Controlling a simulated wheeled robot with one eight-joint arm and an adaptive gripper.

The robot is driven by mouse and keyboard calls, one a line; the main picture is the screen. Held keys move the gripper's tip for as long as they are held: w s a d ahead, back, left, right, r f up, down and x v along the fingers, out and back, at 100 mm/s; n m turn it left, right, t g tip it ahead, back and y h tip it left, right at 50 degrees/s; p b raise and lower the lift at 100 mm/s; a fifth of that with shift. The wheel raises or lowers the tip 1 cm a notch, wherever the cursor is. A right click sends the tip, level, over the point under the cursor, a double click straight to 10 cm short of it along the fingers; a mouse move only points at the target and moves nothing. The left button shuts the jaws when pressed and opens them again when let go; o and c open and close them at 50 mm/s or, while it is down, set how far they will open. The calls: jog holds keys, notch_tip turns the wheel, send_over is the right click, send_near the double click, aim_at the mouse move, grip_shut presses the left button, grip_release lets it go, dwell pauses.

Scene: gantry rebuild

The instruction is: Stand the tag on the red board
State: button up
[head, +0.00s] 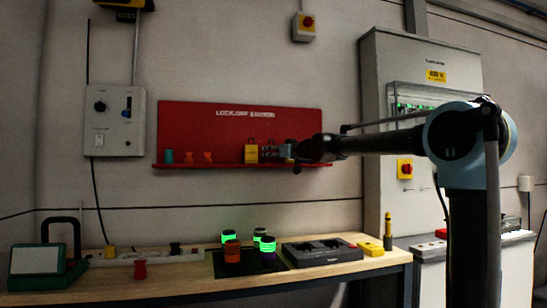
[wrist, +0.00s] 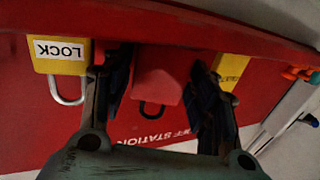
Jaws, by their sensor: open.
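The red board (head: 240,125) hangs on the wall with a ledge (head: 215,166) along its bottom. My gripper (head: 272,151) is at the ledge; its open fingers (wrist: 155,95) are on either side of a red padlock-shaped block with a dark loop (wrist: 158,85). I cannot tell whether they touch it. The wrist view is upside down. A yellow piece marked LOCK, with a metal loop (wrist: 60,57), is beside one finger. Another yellow piece with partly hidden lettering (wrist: 235,68) is behind the other finger. I cannot tell which piece is the tag.
Teal (head: 169,156) and orange (head: 207,157) pieces stand on the ledge's left part. Below, the workbench (head: 200,285) holds several banded cylinders (head: 232,251), a dark tray (head: 322,250) and a red piece (head: 140,269). A grey cabinet (head: 385,75) stands right of the board.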

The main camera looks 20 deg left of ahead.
jog(key=v, duration=1.1)
jog(key=shift+f, duration=0.1)
jog(key=s+d+f+m+g+h, duration=0.3)
jog(key=s+d+f, duration=0.8)
jog(key=f, duration=0.7)
jog(key=s+d+f+m+g+h, duration=0.2)
jog(key=s+d+f+m+h, duration=0.2)
jog(key=s+d+f, duration=0.8)
jog(key=s+d+f+m+g+h, duration=0.3)
jog(key=s+d+f+h, duration=0.4)
jog(key=s+d+f, duration=0.5)
jog(key=d+f, duration=0.8)
jog(key=f, duration=0.5)
jog(key=shift+s+f+g, duration=0.25)
jog(key=shift+f+g, duration=0.05)
jog(key=shift+w+f, duration=0.2)
jog(key=shift+w, duration=0.25)
